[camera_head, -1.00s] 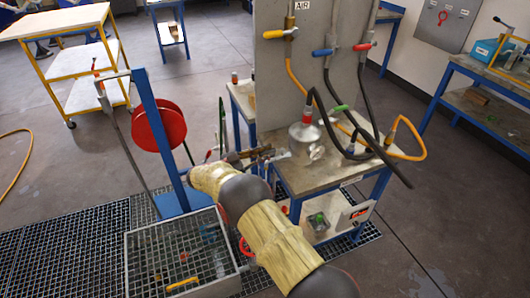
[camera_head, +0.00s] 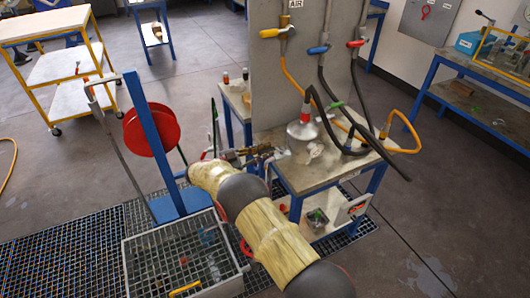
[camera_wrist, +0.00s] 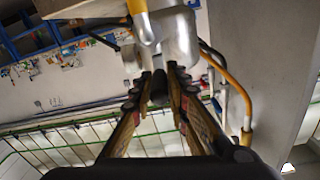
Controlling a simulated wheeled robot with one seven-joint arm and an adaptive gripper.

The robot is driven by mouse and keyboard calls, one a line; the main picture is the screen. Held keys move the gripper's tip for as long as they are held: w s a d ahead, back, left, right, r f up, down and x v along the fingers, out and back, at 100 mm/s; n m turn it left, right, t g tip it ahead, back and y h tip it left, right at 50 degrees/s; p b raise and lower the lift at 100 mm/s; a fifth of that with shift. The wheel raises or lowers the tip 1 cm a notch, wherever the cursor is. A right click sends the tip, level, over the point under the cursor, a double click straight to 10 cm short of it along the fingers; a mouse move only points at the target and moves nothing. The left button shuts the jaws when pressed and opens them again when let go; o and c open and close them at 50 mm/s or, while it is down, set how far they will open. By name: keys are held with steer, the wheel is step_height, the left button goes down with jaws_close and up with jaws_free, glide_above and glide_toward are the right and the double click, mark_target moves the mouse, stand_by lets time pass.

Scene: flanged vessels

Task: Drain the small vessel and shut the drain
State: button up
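The small vessel (camera_head: 301,131) is a shiny metal body with a red piece on top, standing on the blue-legged bench beside the grey panel. My gripper (camera_head: 268,152) reaches to its left side, at the bench's near left edge. In the wrist view the vessel's metal side (camera_wrist: 178,38) fills the upper middle, with a yellow part (camera_wrist: 141,22) before it. The fingertips of my gripper (camera_wrist: 159,80) lie close on both sides of a short dark cylindrical piece (camera_wrist: 158,92). I cannot tell whether they press on it, or whether the drain is open.
A grated basin (camera_head: 185,258) stands on the floor grating at front left. A red reel (camera_head: 152,130) on a blue post is left of my arm. Hoses (camera_head: 292,85) hang from the panel (camera_head: 312,55) over the bench. Open floor lies at right.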

steer(key=shift+o, duration=1.1)
steer(key=shift+w+r, duration=0.1)
steer(key=shift+r, duration=0.05)
steer(key=shift+a, duration=0.15)
steer(key=v, duration=1.1)
steer(key=shift+s+a, duration=0.2)
steer(key=shift+a, duration=0.1)
